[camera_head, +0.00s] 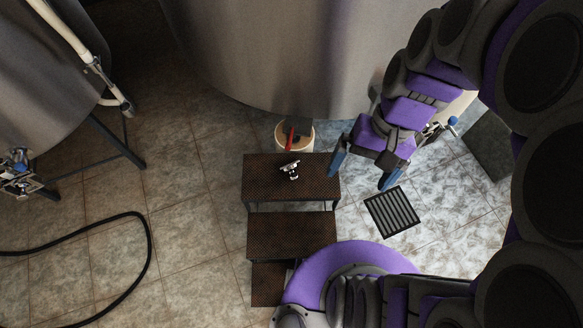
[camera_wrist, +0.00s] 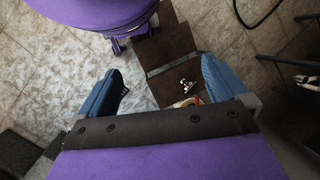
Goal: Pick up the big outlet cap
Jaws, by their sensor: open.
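I cannot make out for certain which thing is the big outlet cap. A small shiny metal fitting (camera_head: 290,170) lies on the top step of a dark step stool; it also shows in the wrist view (camera_wrist: 185,86). Behind my arm, at the big tank, a metal outlet fitting (camera_head: 433,130) with a blue part (camera_head: 453,121) is partly hidden. My gripper (camera_head: 362,171) points down with its blue fingers wide apart, empty, to the right of the stool's top step. The fingers also show in the wrist view (camera_wrist: 161,68), apart from the metal fitting.
The dark step stool (camera_head: 290,235) stands before the big steel tank (camera_head: 270,50). A white bucket (camera_head: 281,137) with a red-handled thing (camera_head: 289,139) stands behind it. A floor grate (camera_head: 392,211) lies right. A black hose (camera_head: 148,245) and second tank (camera_head: 45,80) are left.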

